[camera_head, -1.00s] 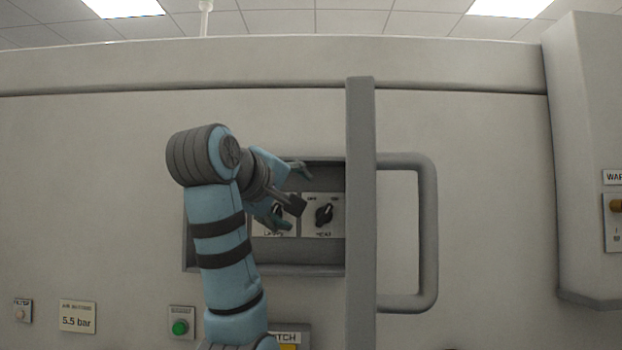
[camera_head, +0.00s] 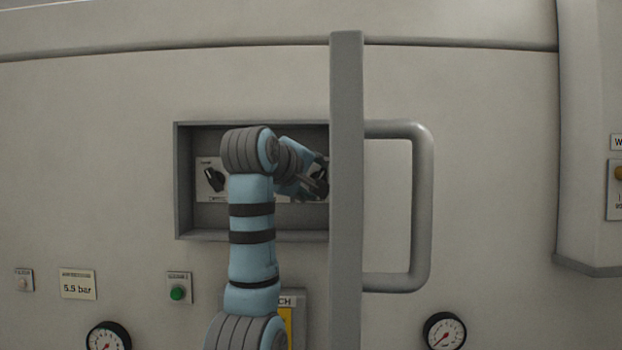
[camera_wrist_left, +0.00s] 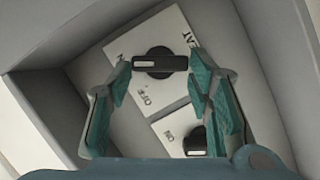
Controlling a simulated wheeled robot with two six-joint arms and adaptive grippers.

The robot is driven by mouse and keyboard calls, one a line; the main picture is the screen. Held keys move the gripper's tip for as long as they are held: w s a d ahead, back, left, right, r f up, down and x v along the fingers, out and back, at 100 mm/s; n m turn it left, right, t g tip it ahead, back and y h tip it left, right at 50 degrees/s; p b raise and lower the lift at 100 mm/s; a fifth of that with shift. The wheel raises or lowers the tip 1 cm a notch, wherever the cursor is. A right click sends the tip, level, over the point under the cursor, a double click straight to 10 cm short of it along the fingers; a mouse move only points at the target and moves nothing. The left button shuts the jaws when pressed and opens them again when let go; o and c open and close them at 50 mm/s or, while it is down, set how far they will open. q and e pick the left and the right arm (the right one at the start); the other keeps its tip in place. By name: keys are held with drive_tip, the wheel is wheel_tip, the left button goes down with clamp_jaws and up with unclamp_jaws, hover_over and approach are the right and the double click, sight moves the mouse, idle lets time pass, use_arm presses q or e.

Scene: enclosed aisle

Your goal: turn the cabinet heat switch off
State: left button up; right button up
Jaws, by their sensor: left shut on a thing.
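The heat switch is a black rotary knob on a light plate (camera_wrist_left: 160,22), in a recessed box in the cabinet wall. In the left wrist view the knob (camera_wrist_left: 165,63) lies between the two fingertips of my left gripper (camera_wrist_left: 160,66), which is shut on it. Its white mark is at the picture's left end, with the OFF lettering just below. In the head view my left arm and gripper (camera_head: 316,183) largely cover the heat knob, close beside the grey post. My right gripper is not in view.
A similar knob (camera_head: 214,179) is at the left in the box (camera_head: 183,200). A grey vertical post (camera_head: 346,200) and a handle (camera_head: 422,200) stand at the right. Below are a green button (camera_head: 177,293), a pressure label (camera_head: 78,284) and two gauges (camera_head: 108,337) (camera_head: 444,331).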

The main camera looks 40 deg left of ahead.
use_arm(q)
drive_tip(key=shift+f, duration=0.1)
drive_tip(key=shift+f+n+t+y+b, duration=0.2)
drive_tip(key=shift+n+t+b, duration=0.55)
drive_tip(key=shift+n+b, duration=1.2)
drive_tip(key=shift+f+n+t+y+b, duration=0.2)
drive_tip(key=shift+n+t+b, duration=0.5)
drive_tip(key=shift+n+b, duration=1.25)
drive_tip(key=shift+f+n+t+y+b, duration=0.15)
drive_tip(key=shift+n+t+b, duration=0.6)
drive_tip(key=shift+n+b, duration=1.2)
drive_tip(key=shift+r+m+y+b, duration=0.1)
drive_tip(key=shift+m+y+b, duration=0.15)
drive_tip(key=shift+b, duration=0.2)
drive_tip(key=shift+w, duration=0.1)
drive_tip(key=o, duration=1.1)
drive_tip(key=shift+w, duration=0.2)
drive_tip(key=shift+o, duration=0.2)
